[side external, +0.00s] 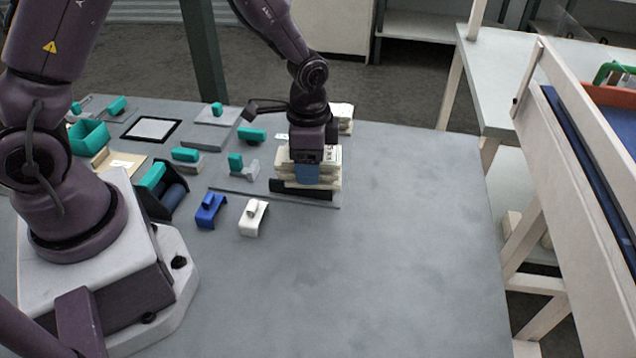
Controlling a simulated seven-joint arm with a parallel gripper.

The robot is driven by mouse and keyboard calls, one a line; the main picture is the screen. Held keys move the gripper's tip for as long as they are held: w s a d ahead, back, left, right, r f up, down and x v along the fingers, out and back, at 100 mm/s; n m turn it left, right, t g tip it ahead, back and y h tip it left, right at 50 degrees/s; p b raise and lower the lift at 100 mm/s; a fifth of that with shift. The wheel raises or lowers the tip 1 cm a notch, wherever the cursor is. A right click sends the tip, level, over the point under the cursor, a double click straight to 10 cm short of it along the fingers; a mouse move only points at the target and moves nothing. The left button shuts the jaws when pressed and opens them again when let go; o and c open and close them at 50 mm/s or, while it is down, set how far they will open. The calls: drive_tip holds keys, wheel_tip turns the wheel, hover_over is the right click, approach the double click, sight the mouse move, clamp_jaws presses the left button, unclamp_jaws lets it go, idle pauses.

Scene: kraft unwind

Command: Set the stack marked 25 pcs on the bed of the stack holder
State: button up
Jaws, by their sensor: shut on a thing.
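My gripper (306,168) points down and is shut on a cream layered stack (331,178). A low black piece (316,192), which looks like the bed of the stack holder, lies directly under the stack. I cannot tell whether the stack touches it or hangs just above it. A second cream stack (344,113) stands behind my gripper, partly hidden by it, and its marking does not show.
A blue clip-like piece (209,211) and a white one (252,217) stand in front of the holder. Several grey pieces with teal handles, a teal bin (88,138) and a black roll holder (165,192) crowd the left. The grey table (410,240) is clear on the right.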

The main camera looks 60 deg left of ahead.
drive_tip(key=w+a, duration=0.3)
drive_tip(key=a, duration=0.6)
drive_tip(key=shift+m, duration=0.8)
drive_tip(key=shift+w+f, duration=0.15)
drive_tip(key=shift+f, duration=2.6)
drive_tip(key=shift+f, duration=1.5)
drive_tip(key=o, duration=1)
drive_tip(key=shift+o, duration=0.9)
drive_tip(key=shift+s+d, duration=0.15)
drive_tip(key=shift+s, duration=0.05)
drive_tip(key=shift+c, duration=0.4)
